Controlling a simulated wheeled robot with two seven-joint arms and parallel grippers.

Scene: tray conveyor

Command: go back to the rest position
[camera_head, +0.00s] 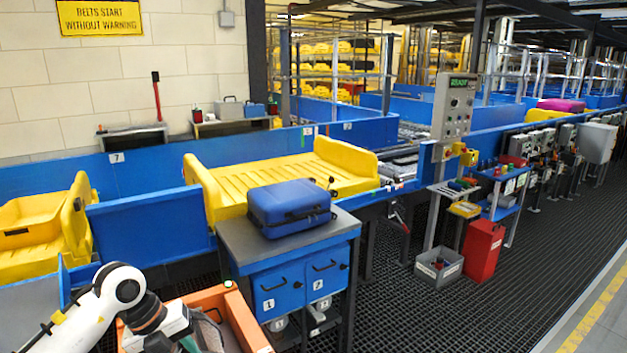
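My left arm comes in at the bottom left, and its gripper (197,338) is low, over or beside an orange bin (242,322). The fingers are partly cut off by the lower edge, so I cannot tell whether they are open or shut, or whether they hold anything. My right gripper is not in view. A blue suitcase (288,208) lies flat on the grey top of a blue cabinet (281,290), well apart from my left gripper.
A yellow tray (262,185) stands on the conveyor behind the cabinet, and another yellow tray (40,225) is at the left. A control post (453,110), a red bin (484,250) and a grey crate (438,266) stand at the right. The dark grid floor (500,310) is clear at lower right.

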